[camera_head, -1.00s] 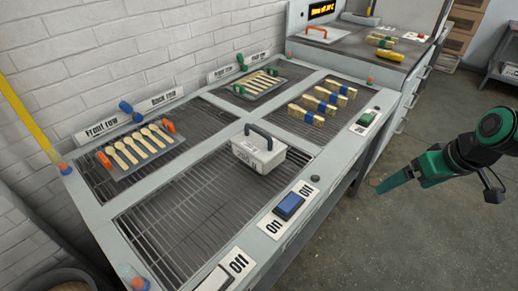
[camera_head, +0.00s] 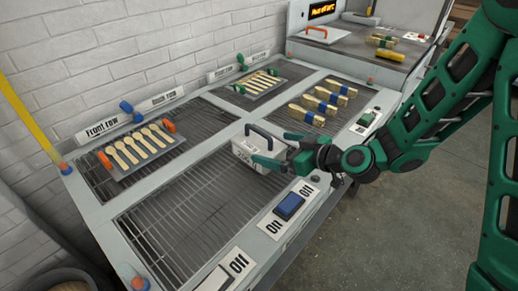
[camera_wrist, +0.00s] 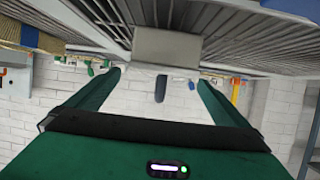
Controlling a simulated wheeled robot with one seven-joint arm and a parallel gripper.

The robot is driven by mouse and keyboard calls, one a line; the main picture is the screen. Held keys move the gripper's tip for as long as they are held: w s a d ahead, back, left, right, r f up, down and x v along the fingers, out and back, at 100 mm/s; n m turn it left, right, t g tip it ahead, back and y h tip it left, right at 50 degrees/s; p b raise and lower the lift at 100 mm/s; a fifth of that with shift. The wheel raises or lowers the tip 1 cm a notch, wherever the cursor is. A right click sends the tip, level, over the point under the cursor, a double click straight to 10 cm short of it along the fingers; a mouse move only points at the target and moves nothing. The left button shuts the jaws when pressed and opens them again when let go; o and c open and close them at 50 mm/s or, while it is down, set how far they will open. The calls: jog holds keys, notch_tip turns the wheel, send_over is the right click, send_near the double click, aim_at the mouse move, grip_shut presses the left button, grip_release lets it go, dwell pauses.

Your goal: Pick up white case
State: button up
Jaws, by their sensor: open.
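The white case (camera_head: 242,150) stands on the metal grate near the middle cross bar, with a dark arched handle (camera_head: 262,131) on top. My gripper (camera_head: 279,149) is open at the right side of the case, its green fingers reaching toward it and partly hiding it. In the wrist view, which looks upside down, the case (camera_wrist: 166,46) shows beyond and between the two spread fingers (camera_wrist: 160,95). Its dark handle (camera_wrist: 160,88) hangs below it in that picture. I cannot tell whether a finger touches the case.
A tray of wooden spoons (camera_head: 140,152) lies on the front-left grate, another tray (camera_head: 258,85) behind. Blue-banded wooden bundles (camera_head: 322,100) lie on the back-right grate. A blue switch (camera_head: 289,206) is on the near frame edge. The front-right grate (camera_head: 185,215) is bare.

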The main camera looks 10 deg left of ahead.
aim_at(259, 145)
jog(key=x, duration=0.2)
jog(key=shift+w+a+f, duration=0.15)
jog(key=shift+w+a, duration=0.05)
jog(key=shift+a, duration=0.1)
jog(key=shift+x, duration=2.65)
jog(key=shift+s+f, duration=0.1)
jog(key=shift+s, duration=0.05)
jog(key=c, duration=1.2)
